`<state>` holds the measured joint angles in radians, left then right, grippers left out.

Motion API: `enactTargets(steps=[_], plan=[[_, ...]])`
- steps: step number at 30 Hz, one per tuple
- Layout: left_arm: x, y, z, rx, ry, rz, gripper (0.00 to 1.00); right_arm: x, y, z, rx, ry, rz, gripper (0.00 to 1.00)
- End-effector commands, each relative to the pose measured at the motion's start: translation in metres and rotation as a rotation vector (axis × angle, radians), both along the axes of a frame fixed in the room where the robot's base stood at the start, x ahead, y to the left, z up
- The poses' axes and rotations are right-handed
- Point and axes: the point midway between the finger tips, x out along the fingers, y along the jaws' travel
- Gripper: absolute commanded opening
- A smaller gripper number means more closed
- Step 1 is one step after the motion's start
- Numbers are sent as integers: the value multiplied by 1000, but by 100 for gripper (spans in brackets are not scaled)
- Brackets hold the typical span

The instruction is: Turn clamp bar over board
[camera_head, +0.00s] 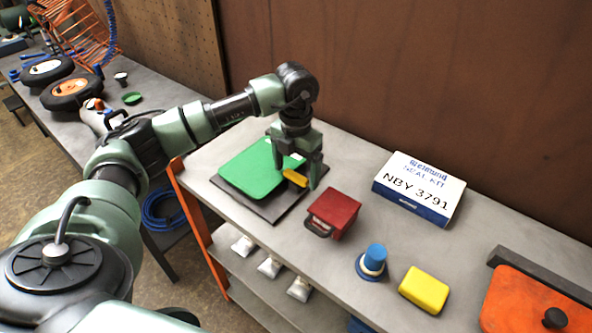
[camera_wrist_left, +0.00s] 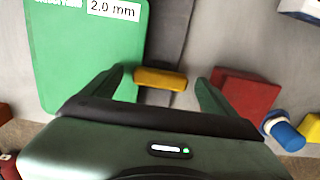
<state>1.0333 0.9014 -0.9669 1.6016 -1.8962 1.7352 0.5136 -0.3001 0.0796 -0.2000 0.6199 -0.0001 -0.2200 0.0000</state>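The green board (camera_head: 250,170) lies on a dark base plate (camera_head: 228,189) on the bench. In the left wrist view the board (camera_wrist_left: 85,60) carries a white "2.0 mm" label. The yellow clamp bar (camera_head: 295,178) is at the board's right edge; in the left wrist view the bar (camera_wrist_left: 160,79) lies crosswise, its left end appearing to overlap that edge. My left gripper (camera_head: 296,174) points down with its fingers apart, one on each side of the bar. In the left wrist view gaps show between bar and fingers. My right gripper is out of view.
A red block (camera_head: 333,212) stands close to the right of my left gripper. Farther right are a white-and-blue box (camera_head: 419,187), a blue knob (camera_head: 374,262), a yellow block (camera_head: 425,289) and an orange plate (camera_head: 535,308). A brown wall rises behind the bench.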

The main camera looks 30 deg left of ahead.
Motion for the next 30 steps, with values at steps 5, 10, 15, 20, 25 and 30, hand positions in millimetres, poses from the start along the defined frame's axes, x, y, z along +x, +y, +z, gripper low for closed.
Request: enactTargets(steps=[5, 10, 15, 20, 25, 30], plan=[[-1, 0, -1, 0, 3, -2, 87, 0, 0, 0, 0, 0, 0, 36], [0, 0, 2, 0, 2, -3, 87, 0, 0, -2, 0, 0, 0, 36], [0, 0, 26, -1, -3, -4, 87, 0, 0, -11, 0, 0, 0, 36], [0, 0, 53, 0, -2, -3, 87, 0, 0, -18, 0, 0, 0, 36], [0, 0, 73, -1, 0, -1, 87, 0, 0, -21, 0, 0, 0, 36], [-1, 0, 77, 0, 2, -1, 87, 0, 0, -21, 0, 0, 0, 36]])
